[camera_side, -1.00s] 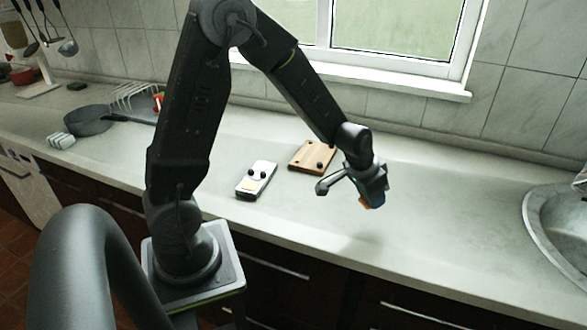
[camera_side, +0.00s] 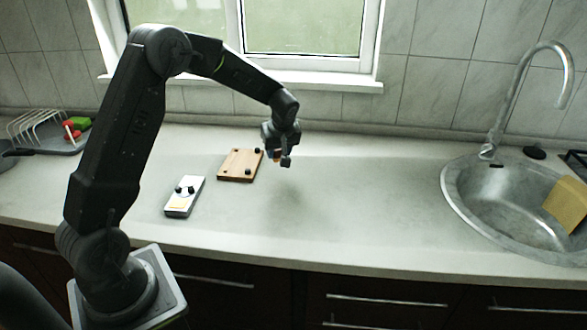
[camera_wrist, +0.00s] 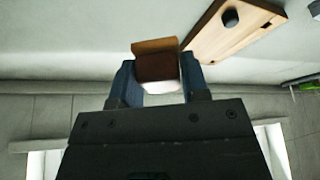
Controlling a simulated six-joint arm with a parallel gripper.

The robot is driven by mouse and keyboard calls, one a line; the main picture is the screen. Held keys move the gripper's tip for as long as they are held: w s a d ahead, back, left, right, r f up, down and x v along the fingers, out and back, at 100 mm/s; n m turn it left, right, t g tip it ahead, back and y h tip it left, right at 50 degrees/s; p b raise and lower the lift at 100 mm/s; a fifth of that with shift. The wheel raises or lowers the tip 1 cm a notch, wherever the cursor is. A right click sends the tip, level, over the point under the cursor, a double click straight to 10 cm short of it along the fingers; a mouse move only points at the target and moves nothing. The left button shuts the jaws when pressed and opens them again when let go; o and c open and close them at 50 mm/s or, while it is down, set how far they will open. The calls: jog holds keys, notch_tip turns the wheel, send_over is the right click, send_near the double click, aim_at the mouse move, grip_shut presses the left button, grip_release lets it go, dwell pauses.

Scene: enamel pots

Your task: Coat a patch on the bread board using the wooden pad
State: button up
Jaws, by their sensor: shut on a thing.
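The bread board (camera_side: 240,166) is a tan wooden board with small dark knobs, lying flat on the counter in the side view. It also shows at the upper right of the wrist view (camera_wrist: 222,39). My gripper (camera_side: 277,158) is above the counter just right of the board. In the wrist view my gripper (camera_wrist: 156,78) is shut on the wooden pad (camera_wrist: 155,47), a small brown block with a lighter orange-brown edge. The pad appears beside the board, apart from it. In the side view my gripper mostly hides the pad. I cannot make out a coated patch on the board.
A white box with dark knobs and a yellowish patch (camera_side: 184,197) lies left of the board. A sink (camera_side: 462,196) with a tap (camera_side: 520,92) and a yellow item (camera_side: 566,207) is at the right. A rack (camera_side: 38,130) stands far left. The middle counter is clear.

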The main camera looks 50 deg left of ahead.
aim_at(243, 155)
jog(key=s+a+r+n+g+h, duration=0.1)
jog(key=s+a+n+g, duration=0.1)
jog(key=a+n, duration=0.5)
jog(key=s+a+r+n+g, duration=0.1)
jog(key=s+a+n+g, duration=0.15)
jog(key=a+n, duration=0.45)
jog(key=shift+m, duration=0.7)
jog(key=shift+w+a+f, duration=0.15)
jog(key=shift+a+f, duration=0.05)
jog(key=shift+f, duration=1.05)
jog(key=shift+w+a+f, duration=0.2)
jog(key=shift+a+f, duration=0.05)
jog(key=shift+f, duration=0.95)
jog(key=shift+w+a+f, duration=0.15)
jog(key=shift+a+f, duration=0.05)
jog(key=shift+f, duration=1.05)
jog(key=shift+s+d+f, duration=0.1)
jog(key=shift+s+d, duration=0.4)
jog(key=shift+c, duration=0.4)
jog(key=shift+s+d, duration=2.15)
jog(key=shift+d, duration=0.05)
jog(key=shift+w+a, duration=2.7)
jog(key=shift+a, duration=0.1)
jog(key=shift+w+d, duration=0.3)
jog(key=shift+d, duration=0.1)
jog(key=shift+s+d, duration=2.7)
jog(key=shift+w+a, duration=2.7)
jog(key=shift+a, duration=0.05)
notch_tip(243, 155, up, 8)
